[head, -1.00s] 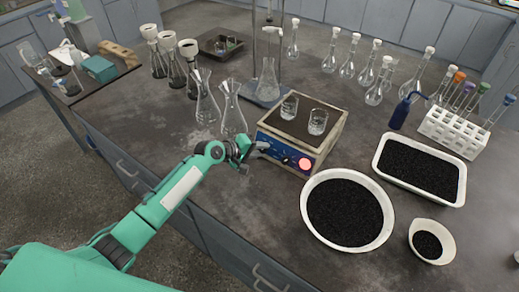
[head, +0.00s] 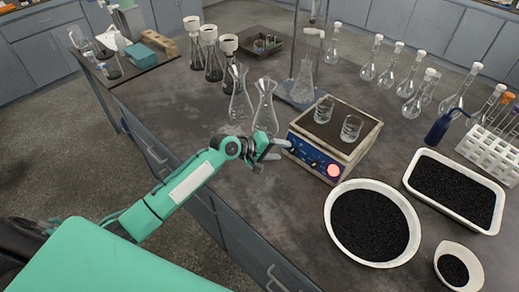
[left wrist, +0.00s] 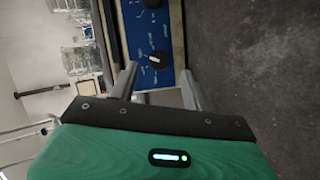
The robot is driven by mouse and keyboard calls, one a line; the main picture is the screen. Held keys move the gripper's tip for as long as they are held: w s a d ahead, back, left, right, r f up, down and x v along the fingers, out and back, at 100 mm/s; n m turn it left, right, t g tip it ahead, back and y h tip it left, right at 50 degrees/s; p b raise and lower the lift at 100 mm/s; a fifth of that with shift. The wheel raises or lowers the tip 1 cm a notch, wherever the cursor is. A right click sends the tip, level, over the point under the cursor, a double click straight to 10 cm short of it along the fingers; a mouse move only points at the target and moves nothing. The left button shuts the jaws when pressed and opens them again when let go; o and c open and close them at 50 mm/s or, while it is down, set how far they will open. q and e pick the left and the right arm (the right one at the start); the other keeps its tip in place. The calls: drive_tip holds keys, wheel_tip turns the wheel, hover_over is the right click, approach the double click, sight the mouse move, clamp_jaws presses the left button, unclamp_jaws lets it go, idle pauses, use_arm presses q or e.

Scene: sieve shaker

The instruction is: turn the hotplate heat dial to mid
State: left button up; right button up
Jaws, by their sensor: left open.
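The hotplate (head: 368,142) has a blue front panel (head: 303,154) with two dark dials and a lit red round light (head: 334,170). The left dial (head: 293,150) is closest to my left gripper (head: 283,149), which is open and empty just off the panel's left end. In the left wrist view, one dark dial (left wrist: 157,59) with a pale pointer mark shows beyond and between the open fingers (left wrist: 159,69), apparently apart from them. The panel lettering is too small to read.
Two glass beakers (head: 323,111) (head: 351,128) stand on the hotplate. Two conical flasks (head: 264,110) stand close behind my left gripper. A round dish of black grains (head: 333,232) lies in front of the hotplate, and a white tray (head: 450,220) lies to its right.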

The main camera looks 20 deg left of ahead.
use_arm(q)
drive_tip(key=b+v, duration=0.1)
drive_tip(key=v, duration=0.8)
drive_tip(key=shift+s, duration=0.1)
